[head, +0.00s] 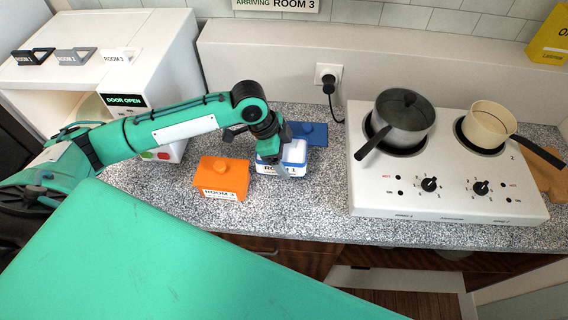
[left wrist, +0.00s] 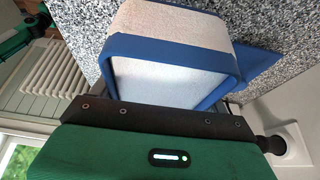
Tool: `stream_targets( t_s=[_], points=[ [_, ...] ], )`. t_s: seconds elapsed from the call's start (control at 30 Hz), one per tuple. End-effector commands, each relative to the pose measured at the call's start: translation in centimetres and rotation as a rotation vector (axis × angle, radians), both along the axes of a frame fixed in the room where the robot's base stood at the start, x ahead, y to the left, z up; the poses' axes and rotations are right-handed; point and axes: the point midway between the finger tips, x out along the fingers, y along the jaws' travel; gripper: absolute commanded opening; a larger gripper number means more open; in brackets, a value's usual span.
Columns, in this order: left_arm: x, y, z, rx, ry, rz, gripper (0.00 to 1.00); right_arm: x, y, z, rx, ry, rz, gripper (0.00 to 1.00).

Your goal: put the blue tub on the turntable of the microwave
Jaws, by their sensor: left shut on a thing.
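The blue tub (head: 290,155) stands on the speckled counter, with pale walls, blue edging and a partly hidden label. My left gripper (head: 272,155) is over its left side, shut on it. In the left wrist view, the tub (left wrist: 165,65) fills the space in front of the gripper (left wrist: 165,110); the fingertips are mostly hidden. The microwave (head: 150,65) stands at the left, with a display reading DOOR OPEN. A pale rounded part of the turntable (head: 92,108) shows in its opening, partly behind my arm. My right gripper is not in view.
An orange tub (head: 222,180) labelled ROOM 3 stands just left of the blue tub. A hob (head: 445,190) with two pans is at the right. Three room signs sit on top of the microwave.

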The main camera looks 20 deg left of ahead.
Motion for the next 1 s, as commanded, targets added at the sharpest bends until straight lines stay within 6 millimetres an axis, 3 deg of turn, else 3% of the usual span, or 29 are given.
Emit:
stream_targets(
  t_s=[0.27,0.5,0.87,0.9,1.0],
  points=[
    [0.0,0.0,-2.2,0.000,0.001,0.002,0.37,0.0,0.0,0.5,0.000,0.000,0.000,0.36],
    [0.0,0.0,-5.4,-0.001,-0.001,0.001,0.37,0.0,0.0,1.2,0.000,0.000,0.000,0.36],
    [0.0,0.0,-5.9,-0.001,-0.001,0.000,0.37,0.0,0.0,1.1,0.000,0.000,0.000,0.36],
    [0.0,0.0,-5.9,0.000,-0.001,0.000,0.85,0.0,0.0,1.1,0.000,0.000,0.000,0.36],
    [0.0,0.0,-5.9,0.000,-0.001,0.000,0.99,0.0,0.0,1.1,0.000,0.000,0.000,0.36]
  ],
)
